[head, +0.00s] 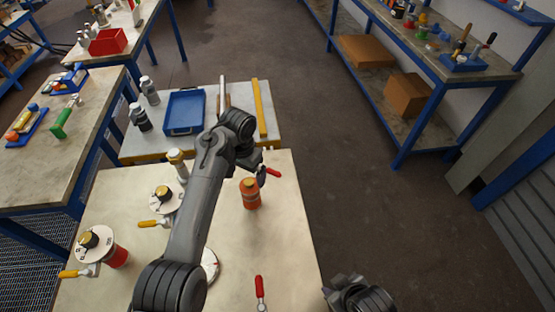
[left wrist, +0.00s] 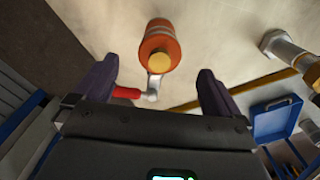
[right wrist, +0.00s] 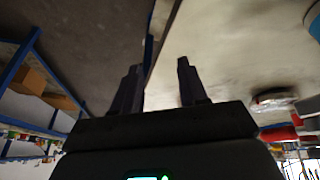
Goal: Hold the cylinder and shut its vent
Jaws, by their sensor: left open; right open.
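The orange cylinder (head: 250,195) with a brass-coloured top stands on the near table, right of my left forearm. In the left wrist view the cylinder (left wrist: 160,45) is just beyond the fingertips. Its metal vent fitting (left wrist: 154,88) points toward my gripper, and a red lever (left wrist: 127,93) sticks out sideways from it. The red lever also shows in the head view (head: 273,172). My left gripper (left wrist: 157,75) is open, its fingers on either side of the fitting, with nothing gripped. My right gripper (right wrist: 159,67) is open and empty, off the table's near right corner.
Flanged vessels with yellow levers stand on the left of the table (head: 290,235), one with a red body (head: 118,257). Another red lever (head: 260,288) is at the near edge. A blue tray (head: 184,111) and yellow bar (head: 259,108) lie behind. The table's right side is clear.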

